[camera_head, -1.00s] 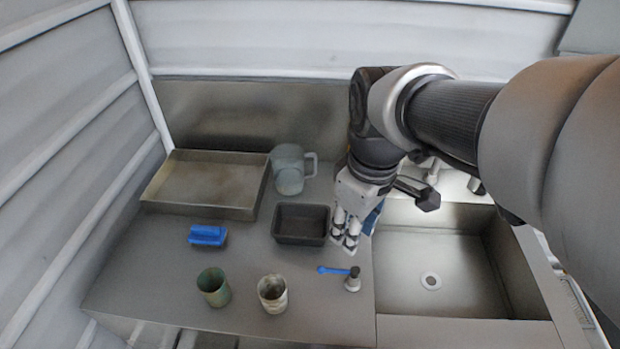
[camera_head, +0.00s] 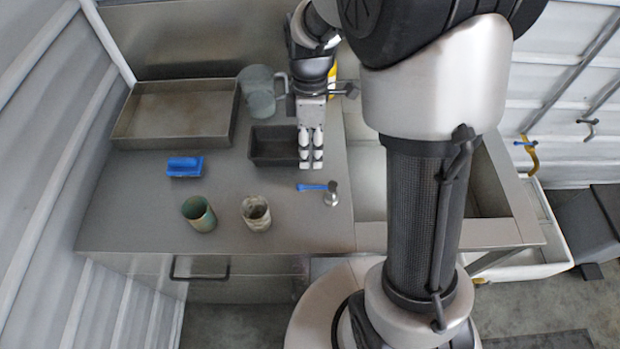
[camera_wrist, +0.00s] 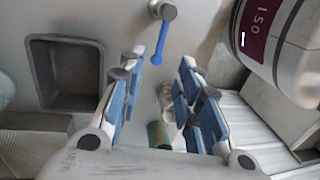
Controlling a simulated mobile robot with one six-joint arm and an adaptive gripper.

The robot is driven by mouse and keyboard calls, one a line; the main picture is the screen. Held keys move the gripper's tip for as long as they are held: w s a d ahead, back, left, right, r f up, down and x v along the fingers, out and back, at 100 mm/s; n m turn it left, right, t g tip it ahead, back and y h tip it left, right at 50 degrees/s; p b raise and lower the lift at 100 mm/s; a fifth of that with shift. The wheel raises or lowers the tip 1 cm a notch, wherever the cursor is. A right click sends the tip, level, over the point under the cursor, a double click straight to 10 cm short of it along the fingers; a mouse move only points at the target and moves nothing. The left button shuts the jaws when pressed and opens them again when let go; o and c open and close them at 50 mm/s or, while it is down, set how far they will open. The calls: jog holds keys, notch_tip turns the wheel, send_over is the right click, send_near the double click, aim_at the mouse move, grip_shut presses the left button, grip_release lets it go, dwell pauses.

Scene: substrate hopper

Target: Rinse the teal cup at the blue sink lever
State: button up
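The teal cup (camera_head: 199,214) stands upright on the counter near its front edge; it also shows low in the wrist view (camera_wrist: 158,134). The blue sink lever (camera_head: 313,187) lies on the counter at the left side of the sink, with a round metal knob at its right end. It also shows in the wrist view (camera_wrist: 158,45). The sink basin (camera_head: 487,190) is mostly hidden behind my arm. My gripper (camera_head: 311,166) points down beside the dark tray, behind the lever. In the wrist view its blue-padded fingers are apart with nothing held between them.
A pale mottled cup (camera_head: 256,214) stands right of the teal cup. A dark tray (camera_head: 272,160), a blue block-like brush (camera_head: 184,167), a large metal tray (camera_head: 128,145) and a translucent pitcher (camera_head: 257,95) also occupy the counter.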

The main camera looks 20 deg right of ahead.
aim_at(310, 185)
jog(key=f+b, duration=0.1)
jog(key=f, duration=0.2)
jog(key=s+f, duration=0.1)
jog(key=f, duration=0.2)
jog(key=f+b, duration=0.1)
jog(key=f, duration=0.2)
jog(key=shift+s+a+f+b, duration=0.25)
jog(key=shift+s+a+b, duration=0.05)
jog(key=shift+s, duration=0.1)
grip_shut()
